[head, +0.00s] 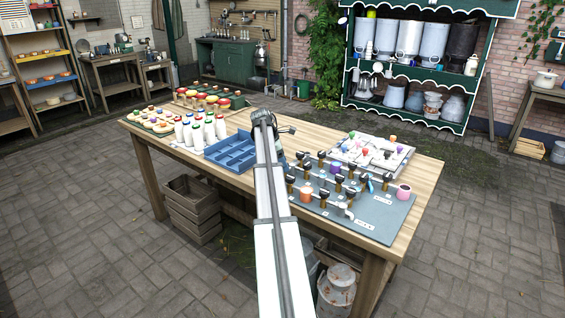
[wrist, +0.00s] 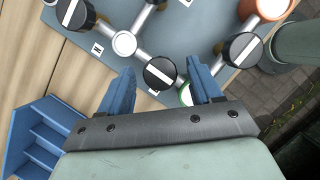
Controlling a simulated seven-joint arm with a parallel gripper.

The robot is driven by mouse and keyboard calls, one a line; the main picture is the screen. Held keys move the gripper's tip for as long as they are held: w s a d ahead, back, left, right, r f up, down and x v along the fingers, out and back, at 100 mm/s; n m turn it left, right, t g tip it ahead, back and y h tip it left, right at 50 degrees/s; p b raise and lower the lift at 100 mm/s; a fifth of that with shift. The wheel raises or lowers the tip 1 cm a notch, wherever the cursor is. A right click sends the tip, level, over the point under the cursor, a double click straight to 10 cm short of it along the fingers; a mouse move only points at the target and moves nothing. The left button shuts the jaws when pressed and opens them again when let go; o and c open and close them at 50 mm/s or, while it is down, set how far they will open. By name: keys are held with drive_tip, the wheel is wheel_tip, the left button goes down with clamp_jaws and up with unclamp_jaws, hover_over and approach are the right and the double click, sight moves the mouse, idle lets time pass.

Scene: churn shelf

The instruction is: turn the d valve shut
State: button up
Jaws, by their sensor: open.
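A grey valve board (head: 378,210) lies on the right part of the wooden table, with several black-capped valves on metal pipes. I cannot read which valve is marked d. In the wrist view, my gripper (wrist: 161,66) is open, its two blue fingers apart. A black round knob (wrist: 160,73) with a white stripe shows between the fingertips; I cannot tell if they touch it. Its label is mostly hidden behind it. Another black striped knob (wrist: 75,14) is at upper left, and one (wrist: 242,49) is at right. In the head view my arm hides most of the gripper.
An orange-rimmed part (wrist: 270,8) and a green-rimmed part (wrist: 186,94) are near the knobs. A blue compartment tray (head: 232,151) stands left of the board, white bottles (head: 200,130) beyond it. Pipes and neighbouring valves crowd the fingers.

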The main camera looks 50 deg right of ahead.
drive_tip(key=c, duration=1)
drive_tip(key=shift+c, duration=0.2)
drive_tip(key=shift+m, duration=0.3)
drive_tip(key=m+y, duration=0.1)
drive_tip(key=m, duration=0.1)
drive_tip(key=m+g, duration=0.1)
drive_tip(key=m, duration=0.1)
drive_tip(key=shift+w+d+m+y, duration=0.2)
drive_tip(key=shift+m+y, duration=0.1)
drive_tip(key=shift+y, duration=0.1)
drive_tip(key=m+y, duration=0.1)
drive_tip(key=m, duration=0.4)
drive_tip(key=shift+s+d+y, duration=0.1)
drive_tip(key=shift+y, duration=0.3)
drive_tip(key=o, duration=1)
